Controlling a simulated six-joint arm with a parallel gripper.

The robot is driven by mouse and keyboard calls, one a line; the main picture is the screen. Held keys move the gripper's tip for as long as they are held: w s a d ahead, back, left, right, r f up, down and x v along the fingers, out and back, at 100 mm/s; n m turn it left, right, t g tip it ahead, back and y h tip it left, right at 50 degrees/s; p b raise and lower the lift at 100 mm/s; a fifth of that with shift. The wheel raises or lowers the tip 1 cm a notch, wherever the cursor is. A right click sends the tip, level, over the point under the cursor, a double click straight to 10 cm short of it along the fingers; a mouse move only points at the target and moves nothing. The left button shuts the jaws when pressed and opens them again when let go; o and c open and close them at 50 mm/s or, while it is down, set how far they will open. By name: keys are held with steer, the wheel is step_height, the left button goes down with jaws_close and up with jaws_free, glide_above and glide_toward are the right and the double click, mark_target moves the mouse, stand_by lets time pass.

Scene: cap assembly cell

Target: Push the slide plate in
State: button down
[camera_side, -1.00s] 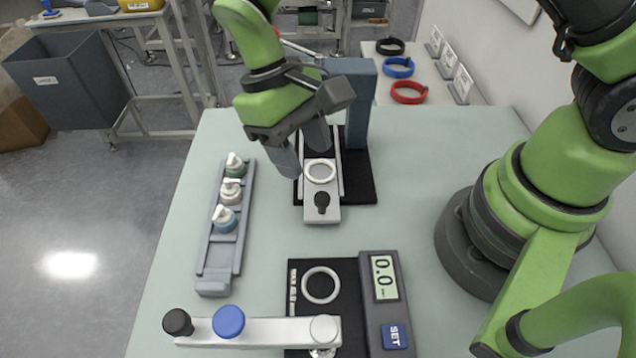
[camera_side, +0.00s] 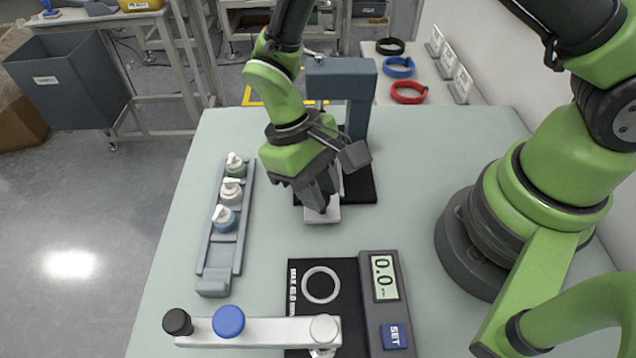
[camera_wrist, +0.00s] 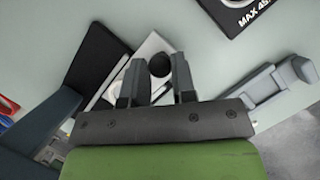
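The slide plate (camera_side: 324,217) is a light metal strip on a black base (camera_side: 364,190) under a blue-grey press frame (camera_side: 343,82). Its front end sticks out toward the side camera. My gripper (camera_side: 320,205) is over this front end and hides most of the plate and its black knob. In the wrist view, the plate (camera_wrist: 150,46) carries the round black knob (camera_wrist: 160,65). My gripper (camera_wrist: 161,68) has its fingers apart, one on each side of the knob. I cannot tell whether they touch it.
A grey rack (camera_side: 217,256) with several white-topped bottles stands to the left. A black fixture (camera_side: 301,268) with a ring, a scale (camera_side: 382,318) reading 0.0 and a light lever arm (camera_side: 270,331) are in front. The table between rack and plate is clear.

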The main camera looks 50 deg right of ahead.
steer(key=shift+w+d, duration=1.55)
steer(key=shift+w, duration=0.1)
steer(key=c, duration=0.9)
jaws_free()
steer(key=shift+c, duration=0.2)
steer(key=v, duration=1)
steer(key=shift+a, duration=0.1)
